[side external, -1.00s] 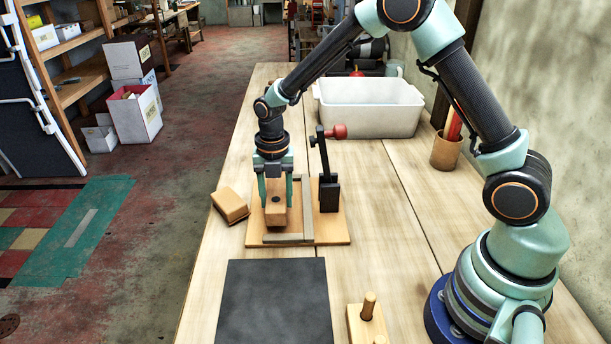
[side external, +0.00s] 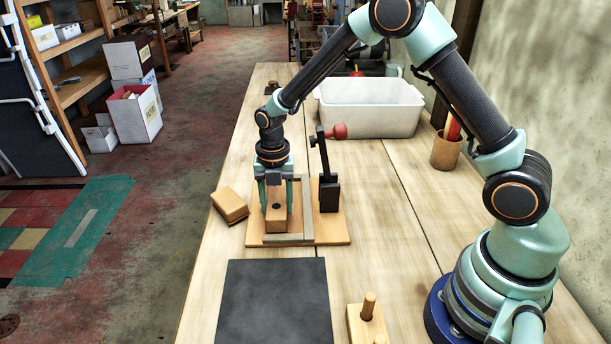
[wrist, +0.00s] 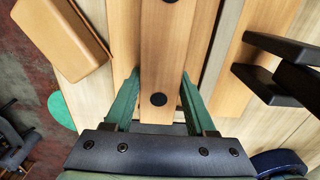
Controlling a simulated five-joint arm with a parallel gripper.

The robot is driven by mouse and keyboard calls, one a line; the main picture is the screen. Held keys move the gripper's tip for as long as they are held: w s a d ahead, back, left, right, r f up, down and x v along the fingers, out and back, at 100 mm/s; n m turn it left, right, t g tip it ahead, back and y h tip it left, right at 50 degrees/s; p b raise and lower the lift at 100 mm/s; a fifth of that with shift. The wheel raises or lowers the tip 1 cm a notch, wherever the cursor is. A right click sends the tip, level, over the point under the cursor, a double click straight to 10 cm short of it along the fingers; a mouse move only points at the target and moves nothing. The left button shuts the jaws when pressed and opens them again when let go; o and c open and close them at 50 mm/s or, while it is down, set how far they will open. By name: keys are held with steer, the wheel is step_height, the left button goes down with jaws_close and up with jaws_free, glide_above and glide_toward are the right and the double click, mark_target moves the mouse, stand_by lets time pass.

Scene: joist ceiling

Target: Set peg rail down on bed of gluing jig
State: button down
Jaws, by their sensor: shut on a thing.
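The peg rail (side external: 276,221) is a light wooden bar with dark round holes in its top; in the wrist view it (wrist: 166,50) runs lengthwise away from the jaws. My gripper (side external: 276,207) is shut on it, with one green finger on each side. The gluing jig (side external: 328,232) is a wooden board with a grey fence along its near and right edges and a black clamp (side external: 328,180) with a red handle. The rail is over the bed, inside the fence and roughly parallel to its right strip. I cannot tell whether its underside touches the bed.
A tan block (side external: 230,204) lies left of the jig, also seen in the wrist view (wrist: 62,38). A dark mat (side external: 275,300) and a pegged wooden block (side external: 367,325) are nearer. A white bin (side external: 370,108) stands behind, and a pencil cup (side external: 447,150) at right.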

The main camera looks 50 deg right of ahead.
steer(key=shift+f, duration=0.3)
stand_by(0.5)
steer(key=shift+c, duration=0.7)
jaws_free()
step_height(320, 180, up, 11)
steer(key=shift+f, duration=0.1)
steer(key=shift+r, duration=0.65)
